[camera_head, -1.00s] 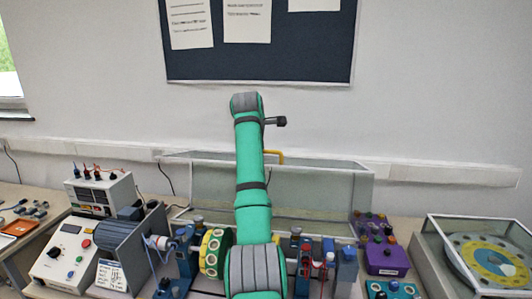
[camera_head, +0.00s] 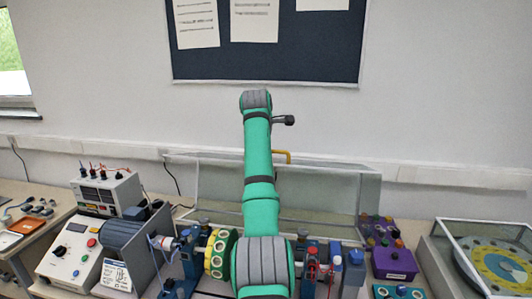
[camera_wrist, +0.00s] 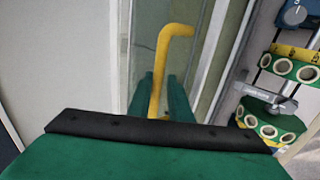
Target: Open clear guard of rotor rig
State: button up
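The clear guard (camera_head: 330,185) of the rotor rig is a see-through box with pale edges. It stands raised and tilted back behind the rig, leaving the rotor parts in front of it uncovered. Its yellow handle (camera_head: 288,156) shows at the top edge, partly behind my arm. In the wrist view the bent yellow handle (camera_wrist: 165,50) runs down between the two green fingers of my gripper (camera_wrist: 160,95), which look closed against it. My gripper is hidden behind my arm in the head view. The rig's rotor (camera_head: 219,252) has a yellow-green disc with holes.
A motor (camera_head: 125,240) and control boxes (camera_head: 70,250) stand left of the rig. A purple box (camera_head: 394,262) stands right of it, then a clear-covered case with a yellow dial (camera_head: 495,262). The wall and a dark notice board (camera_head: 290,50) are behind.

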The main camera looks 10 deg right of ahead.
jog(key=v, duration=1)
jog(key=shift+s+r, duration=0.3)
jog(key=shift+a, duration=0.1)
